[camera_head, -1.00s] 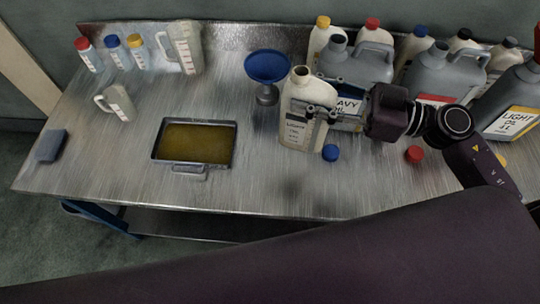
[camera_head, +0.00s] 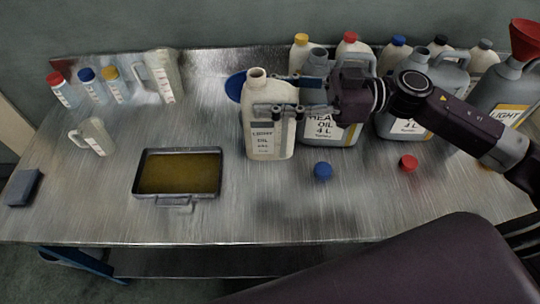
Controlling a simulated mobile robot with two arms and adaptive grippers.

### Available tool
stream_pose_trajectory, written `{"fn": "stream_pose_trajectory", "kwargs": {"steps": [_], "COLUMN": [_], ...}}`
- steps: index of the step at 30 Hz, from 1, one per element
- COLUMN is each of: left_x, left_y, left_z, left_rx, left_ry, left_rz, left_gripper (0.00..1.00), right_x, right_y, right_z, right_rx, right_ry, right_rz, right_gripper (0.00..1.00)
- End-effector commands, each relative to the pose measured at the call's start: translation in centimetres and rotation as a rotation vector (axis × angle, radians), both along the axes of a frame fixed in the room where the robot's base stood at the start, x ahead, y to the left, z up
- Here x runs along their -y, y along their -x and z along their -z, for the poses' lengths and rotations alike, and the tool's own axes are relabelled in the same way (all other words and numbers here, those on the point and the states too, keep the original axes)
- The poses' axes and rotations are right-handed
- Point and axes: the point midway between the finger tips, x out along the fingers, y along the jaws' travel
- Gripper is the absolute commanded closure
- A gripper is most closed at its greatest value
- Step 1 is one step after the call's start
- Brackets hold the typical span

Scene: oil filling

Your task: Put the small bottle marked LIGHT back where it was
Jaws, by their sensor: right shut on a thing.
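My right gripper (camera_head: 275,112) is shut on a small cream bottle (camera_head: 268,140), its fingers across the upper body. The bottle is upright and uncapped, with an open neck; its label is too small to read surely. I cannot tell whether its base touches the table. A loose blue cap (camera_head: 322,170) lies right of it. Behind stand small cream bottles with yellow (camera_head: 301,42), red (camera_head: 349,40), blue (camera_head: 398,45), black and grey caps, partly hidden by larger jugs. My left gripper is out of view.
A grey HEAVY OIL jug (camera_head: 345,133) stands close right of the held bottle. The blue funnel (camera_head: 235,86) is partly behind it. A LIGHT jug (camera_head: 497,95) has a red funnel (camera_head: 526,38). An oil-filled tray (camera_head: 220,158) and loose red cap (camera_head: 408,163) lie on the table (camera_head: 340,215).

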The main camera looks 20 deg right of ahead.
Motion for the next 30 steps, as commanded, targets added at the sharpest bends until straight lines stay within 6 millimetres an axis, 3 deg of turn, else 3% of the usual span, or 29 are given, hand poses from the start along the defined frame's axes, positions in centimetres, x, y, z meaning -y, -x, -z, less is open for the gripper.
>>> {"fn": "stream_pose_trajectory", "kwargs": {"steps": [6, 12, 17, 24, 30], "left_x": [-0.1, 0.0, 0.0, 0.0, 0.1], "left_y": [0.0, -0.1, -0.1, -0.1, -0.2], "left_z": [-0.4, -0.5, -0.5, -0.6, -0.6], "left_rx": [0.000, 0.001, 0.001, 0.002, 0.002], "left_ry": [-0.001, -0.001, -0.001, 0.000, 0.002], "left_rz": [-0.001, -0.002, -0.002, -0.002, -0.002], "left_gripper": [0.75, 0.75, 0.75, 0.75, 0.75], "right_x": [0.0, 0.0, 0.0, 0.0, 0.0], "right_y": [0.0, 0.0, 0.0, 0.0, 0.0], "right_z": [5.9, 9.7, 11.0, 14.4, 15.1], "right_rx": [-0.005, -0.002, 0.001, 0.000, 0.001], "right_ry": [-0.005, -0.004, -0.002, -0.002, -0.001], "right_rz": [0.002, 0.001, 0.002, 0.002, 0.000], "right_gripper": [1.00, 1.00, 1.00, 1.00, 1.00]}}
